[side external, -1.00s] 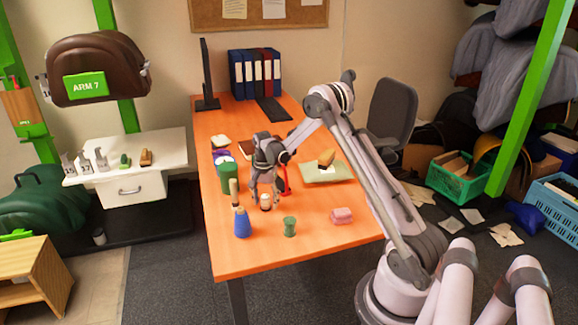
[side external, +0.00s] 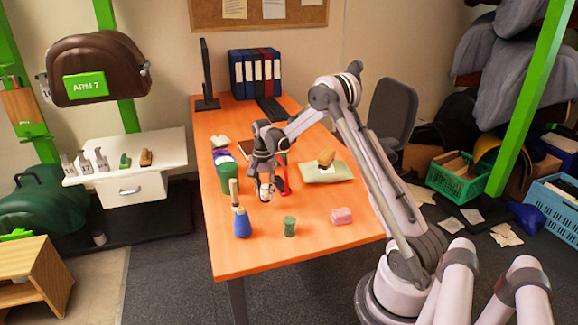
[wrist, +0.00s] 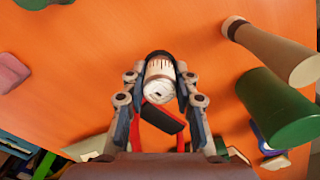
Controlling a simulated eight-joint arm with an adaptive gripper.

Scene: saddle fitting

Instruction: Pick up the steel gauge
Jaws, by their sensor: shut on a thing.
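The steel gauge (wrist: 160,80) is a short, pale cylinder with dark tick marks and a dark band at its far end. In the wrist view it sits between the two fingers of my gripper (wrist: 160,85), which are shut on its sides. In the side view my gripper (side external: 267,188) points down over the orange table with the gauge (side external: 266,194) at its fingertips, and the fingers cover part of it. The gauge looks raised a little above the table top, though the gap is hard to judge.
A green can (side external: 229,178), a tan-handled upright piece (side external: 234,192) and a blue cone-shaped item (side external: 242,224) stand left of the gripper. A red piece (side external: 284,178) is close behind.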

